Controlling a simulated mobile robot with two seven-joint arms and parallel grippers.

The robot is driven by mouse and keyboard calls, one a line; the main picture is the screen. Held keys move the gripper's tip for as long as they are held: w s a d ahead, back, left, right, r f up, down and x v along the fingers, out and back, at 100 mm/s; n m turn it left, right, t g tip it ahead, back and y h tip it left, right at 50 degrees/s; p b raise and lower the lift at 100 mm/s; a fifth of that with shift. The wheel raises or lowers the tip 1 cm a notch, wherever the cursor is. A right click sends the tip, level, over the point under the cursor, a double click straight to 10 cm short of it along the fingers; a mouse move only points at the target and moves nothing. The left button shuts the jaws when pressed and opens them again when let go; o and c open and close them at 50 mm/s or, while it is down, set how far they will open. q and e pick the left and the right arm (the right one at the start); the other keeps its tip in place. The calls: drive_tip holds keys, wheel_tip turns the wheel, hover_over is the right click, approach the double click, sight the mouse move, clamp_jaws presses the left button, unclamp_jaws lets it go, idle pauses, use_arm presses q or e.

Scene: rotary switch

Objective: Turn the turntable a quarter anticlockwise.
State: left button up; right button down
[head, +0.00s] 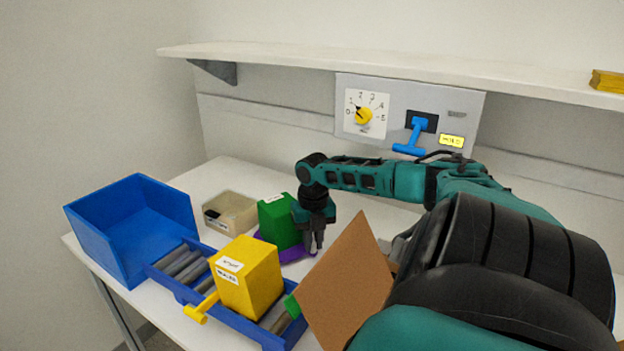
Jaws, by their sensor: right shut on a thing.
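The turntable shows as a small strip of purple (293,254) on the table, mostly hidden under a green labelled box (280,222) and behind my right arm. The green box stands upright on it. My right gripper (314,248) points down at the turntable's right edge, just right of the green box. Its fingers are shut on a part of the turntable there; the gripped part is largely hidden by the fingers. My left gripper is not in view.
A blue bin (100,222), beige tray (229,208) and blue roller conveyor (190,293) with a yellow box (250,280) lie left. A brown board (345,285) tilts in front. A panel with yellow dial (364,116) and blue lever (413,137) hangs behind, below a shelf (400,68).

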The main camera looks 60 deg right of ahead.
idle(0.4)
drive_tip(key=c, duration=1.3)
unclamp_jaws()
drive_tip(key=shift+o, duration=1)
wheel_tip(320, 180, up, 13)
drive_tip(key=p, duration=0.1)
drive_tip(key=shift+p, duration=0.35)
